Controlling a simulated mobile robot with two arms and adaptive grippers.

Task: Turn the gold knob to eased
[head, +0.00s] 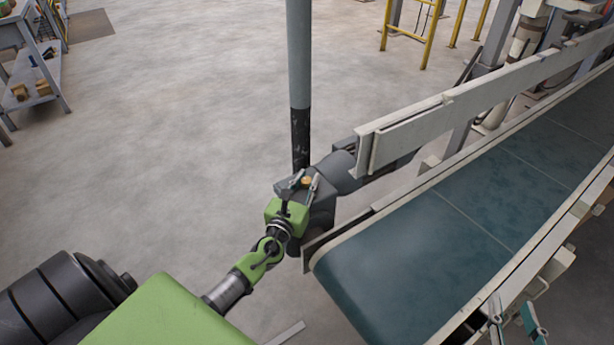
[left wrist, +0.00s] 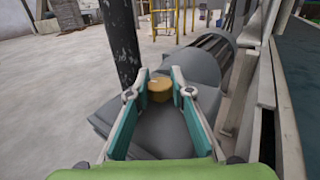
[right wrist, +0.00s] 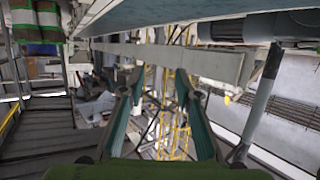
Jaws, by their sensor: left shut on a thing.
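The gold knob (left wrist: 160,89) sits on top of a grey motor or gearbox housing (left wrist: 165,128) in the left wrist view. A small pale mark shows on its top face, but I cannot read a setting. My left gripper (left wrist: 161,80) is shut on the knob, one fingertip on each side. In the head view the knob (head: 306,182) is small between the fingertips of my left gripper (head: 302,184), beside the conveyor's near end. My right gripper (right wrist: 157,82) is open and empty in the right wrist view, with its fingers well apart.
A conveyor with a dark teal belt (head: 440,240) and a pale side rail (head: 480,95) runs to the right of the housing. A grey and black post (head: 300,90) stands just behind it. The floor on the left is clear up to a shelf (head: 38,85).

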